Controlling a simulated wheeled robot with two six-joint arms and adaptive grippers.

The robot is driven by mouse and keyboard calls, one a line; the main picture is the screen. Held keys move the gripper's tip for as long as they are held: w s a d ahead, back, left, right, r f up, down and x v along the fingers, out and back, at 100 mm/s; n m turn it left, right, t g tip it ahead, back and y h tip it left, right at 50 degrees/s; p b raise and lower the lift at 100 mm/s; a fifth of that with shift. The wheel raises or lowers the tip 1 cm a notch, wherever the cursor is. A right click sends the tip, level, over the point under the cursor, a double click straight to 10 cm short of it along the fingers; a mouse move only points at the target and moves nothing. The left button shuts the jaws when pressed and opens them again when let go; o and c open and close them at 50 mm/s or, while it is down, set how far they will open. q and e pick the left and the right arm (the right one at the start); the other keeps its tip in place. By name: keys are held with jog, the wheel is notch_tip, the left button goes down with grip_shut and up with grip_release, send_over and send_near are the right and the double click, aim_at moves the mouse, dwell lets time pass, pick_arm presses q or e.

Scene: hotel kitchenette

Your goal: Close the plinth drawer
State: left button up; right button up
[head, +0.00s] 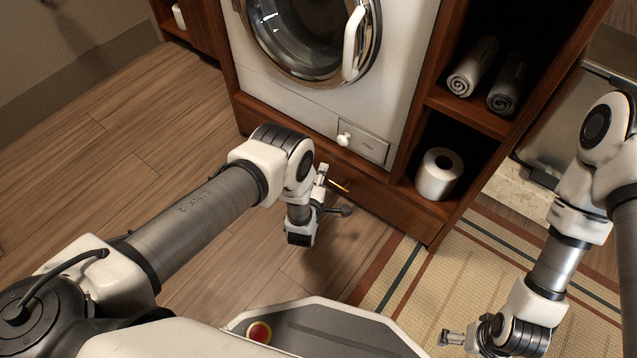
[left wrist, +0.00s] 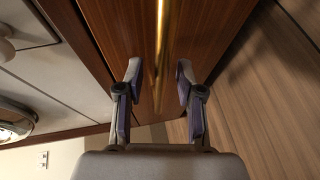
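The plinth drawer (head: 372,196) is a brown wooden front low under the white washing machine, partly hidden by my left arm. Its slim brass handle (head: 338,186) shows just beyond my left gripper (head: 334,193). In the left wrist view the drawer front (left wrist: 195,30) fills the upper middle, and the brass handle (left wrist: 160,35) runs down between the two spread fingers of my left gripper (left wrist: 158,72). The fingers show gaps on both sides of the handle. I cannot tell how far the drawer stands out. My right gripper (head: 450,338) is low at the right, away from the drawer; its opening is unclear.
The washing machine (head: 270,88) has a round door and a small panel with a white knob (head: 344,139) above the drawer. Shelves at the right hold rolled towels (head: 472,68) and a paper roll (head: 438,174). A striped mat (head: 440,280) lies in front. Wooden floor (head: 110,130) at the left is clear.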

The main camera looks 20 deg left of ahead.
pick_arm(q)
jog(key=v, duration=1.1)
jog(key=shift+s, duration=0.2)
jog(key=w+a+r+y+p, duration=0.1)
jog(key=w+a+r+p, duration=0.2)
jog(key=r, duration=0.4)
jog(key=w+a+r+y+p, duration=0.1)
jog(key=w+a+r+p, duration=0.15)
jog(key=a+r, duration=0.35)
jog(key=s+m+g+h+p, duration=0.3)
jog(key=s+m+g, duration=1.35)
jog(key=s, duration=1.45)
notch_tip(320, 180, up, 38)
jog(key=p, duration=3.8)
jog(key=shift+m+t+p, duration=0.35)
jog(key=shift+t, duration=0.1)
